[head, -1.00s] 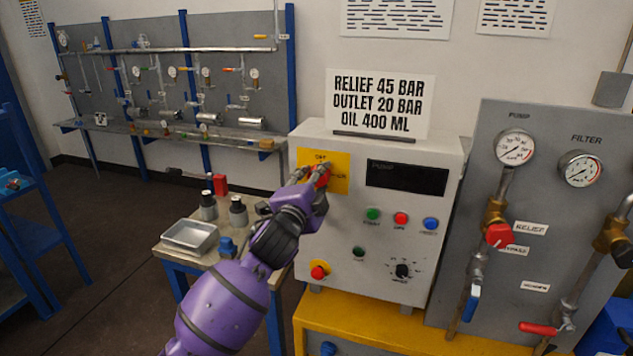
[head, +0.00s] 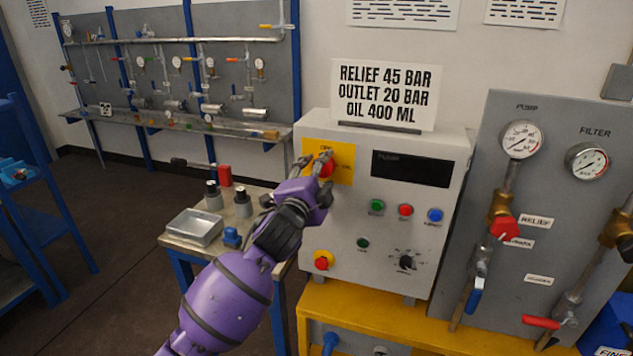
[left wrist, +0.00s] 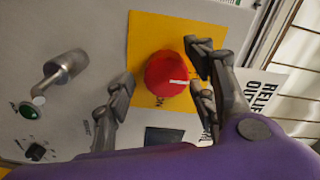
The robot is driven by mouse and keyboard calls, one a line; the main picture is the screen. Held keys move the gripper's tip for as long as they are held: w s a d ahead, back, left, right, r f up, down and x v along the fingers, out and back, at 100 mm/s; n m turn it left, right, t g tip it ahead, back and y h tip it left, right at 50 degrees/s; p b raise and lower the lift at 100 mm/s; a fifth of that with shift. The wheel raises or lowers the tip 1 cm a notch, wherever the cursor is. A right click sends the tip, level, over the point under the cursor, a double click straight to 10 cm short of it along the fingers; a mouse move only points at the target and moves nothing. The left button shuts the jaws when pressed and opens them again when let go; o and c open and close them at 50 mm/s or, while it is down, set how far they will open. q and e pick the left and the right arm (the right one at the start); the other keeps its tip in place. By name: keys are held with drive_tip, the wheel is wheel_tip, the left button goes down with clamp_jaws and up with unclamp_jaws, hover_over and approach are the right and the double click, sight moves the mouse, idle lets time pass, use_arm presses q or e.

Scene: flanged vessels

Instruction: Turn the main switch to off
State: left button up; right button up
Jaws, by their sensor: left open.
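The main switch is a red round knob (head: 325,167) on a yellow plate (head: 344,170) at the upper left of the grey control box. "OFF" is printed above it. In the left wrist view the knob (left wrist: 166,75) shows a white mark pointing right, toward the panel's upper side, where the OFF label is. My left gripper (head: 315,160) is in front of the plate. In the left wrist view its open fingers (left wrist: 160,82) stand on either side of the knob with a gap on the left; contact on the right is unclear. My right gripper is not in view.
The control box has a dark display (head: 410,169), several coloured buttons, a black selector (head: 407,260) and a red lower knob (head: 323,260). A gauge panel (head: 560,200) stands to the right. A small table (head: 180,243) with a metal tray is at the left.

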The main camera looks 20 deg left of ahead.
use_arm(q)
drive_tip(key=s, duration=1.1)
drive_tip(key=shift+s+a, duration=0.2)
drive_tip(key=shift+s, duration=0.15)
drive_tip(key=s+d+f+n+g+h, duration=0.15)
drive_tip(key=s+f+n, duration=0.25)
drive_tip(key=f, duration=0.9)
drive_tip(key=s+f+n+g, duration=0.3)
drive_tip(key=s+f+n, duration=0.2)
drive_tip(key=f, duration=0.8)
drive_tip(key=s+f+n+g+y, duration=0.1)
drive_tip(key=s+f+n+g, duration=0.3)
drive_tip(key=s+f, duration=1.5)
drive_tip(key=s, duration=0.4)
drive_tip(key=shift+s+a+f+n+y, duration=0.15)
drive_tip(key=shift+s+a+n+y, duration=0.1)
drive_tip(key=shift+n+y, duration=0.15)
